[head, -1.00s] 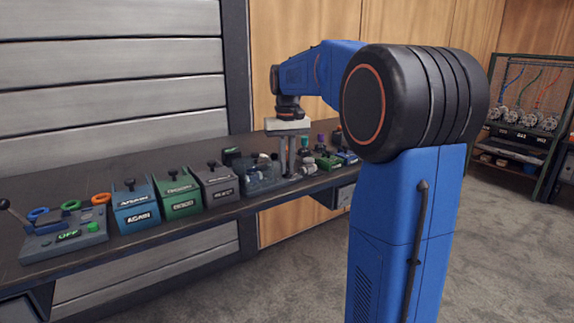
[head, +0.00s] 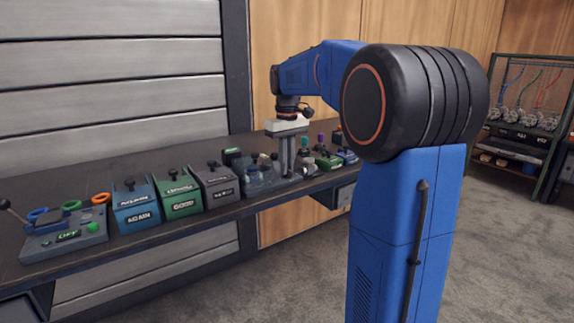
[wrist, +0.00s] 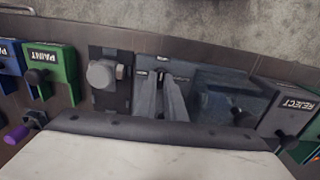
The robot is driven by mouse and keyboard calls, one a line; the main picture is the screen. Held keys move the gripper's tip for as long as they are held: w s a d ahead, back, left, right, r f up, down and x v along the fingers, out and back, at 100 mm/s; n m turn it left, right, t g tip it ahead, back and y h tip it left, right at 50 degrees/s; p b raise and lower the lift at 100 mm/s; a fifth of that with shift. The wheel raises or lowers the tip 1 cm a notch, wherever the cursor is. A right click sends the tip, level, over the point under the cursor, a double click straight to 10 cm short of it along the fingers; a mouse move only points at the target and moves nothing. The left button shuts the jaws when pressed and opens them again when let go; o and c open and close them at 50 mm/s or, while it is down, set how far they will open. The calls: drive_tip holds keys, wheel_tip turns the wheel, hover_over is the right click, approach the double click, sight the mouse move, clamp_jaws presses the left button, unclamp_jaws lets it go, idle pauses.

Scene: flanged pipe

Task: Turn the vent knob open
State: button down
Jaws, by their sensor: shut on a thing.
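My gripper (wrist: 161,88) reaches down between the dark plate and the clear box in the wrist view. Its two grey fingers close together on a small dark piece, which I take as the vent knob (wrist: 160,77); the fingers hide most of it. In the head view my gripper (head: 287,172) points straight down at the bench fixture, with its pale palm above the fingers. The knob cannot be made out there. How far the knob is turned cannot be told.
A round grey fitting (wrist: 101,73) stands on a dark plate left of the fingers. A clear box (wrist: 222,97) and a grey REJECT bin (wrist: 292,108) are to the right. A green PAINT bin (wrist: 50,72) is farther left. Several bins line the bench (head: 110,165).

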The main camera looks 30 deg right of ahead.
drive_tip(key=c, duration=1.8)
unclamp_jaws()
drive_tip(key=shift+c, duration=0.2)
drive_tip(key=shift+r, duration=0.1)
wheel_tip(320, 180, up, 17)
drive_tip(key=shift+r, duration=0.15)
drive_tip(key=shift+s, duration=0.1)
drive_tip(key=s+a+f+t, duration=0.1)
drive_tip(key=s+a+f, duration=0.4)
drive_tip(key=s+f, duration=0.5)
drive_tip(key=s+a+f+t, duration=0.2)
drive_tip(key=s+a+f, duration=0.3)
drive_tip(key=s+f, duration=0.5)
drive_tip(key=s+a+f+t, duration=0.1)
drive_tip(key=s+a+f, duration=0.4)
drive_tip(key=s+f, duration=0.5)
drive_tip(key=shift+s+a+f+m+t, duration=0.3)
drive_tip(key=shift+a+f+t, duration=0.1)
drive_tip(key=shift+f, duration=0.3)
